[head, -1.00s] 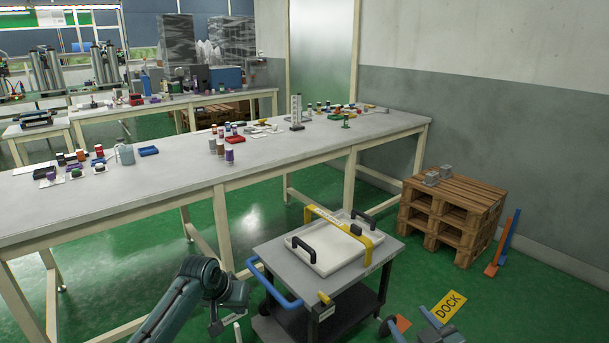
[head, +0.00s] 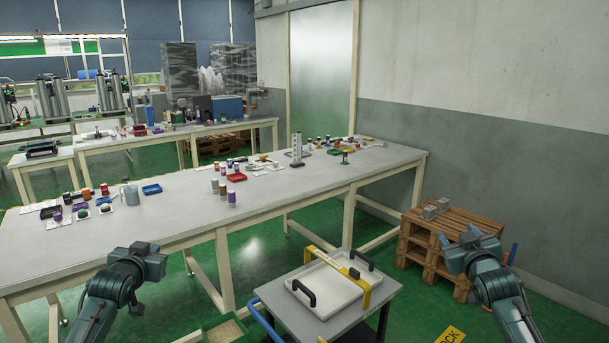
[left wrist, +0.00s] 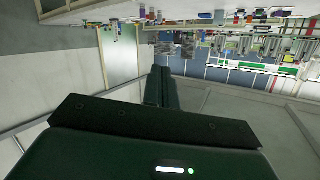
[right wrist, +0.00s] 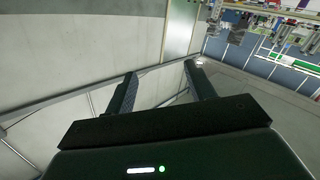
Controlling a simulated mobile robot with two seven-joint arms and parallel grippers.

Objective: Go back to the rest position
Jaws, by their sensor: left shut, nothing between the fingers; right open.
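My left gripper (left wrist: 160,86) is shut with nothing between its fingers in the left wrist view. In the head view my left arm is raised at the lower left, in front of the long bench, with the left gripper (head: 142,248) at its upper end. My right gripper (right wrist: 163,84) is open and empty, its two fingers apart in the right wrist view. In the head view the right gripper (head: 460,238) is raised at the right, in front of the wooden pallets. Both grippers are clear of the things around them.
A grey cart (head: 330,327) carrying a white tray (head: 332,300) with black handles and a yellow strap stands between my arms. The long bench (head: 180,210) holds small bottles and trays. Stacked pallets (head: 415,240) stand by the wall.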

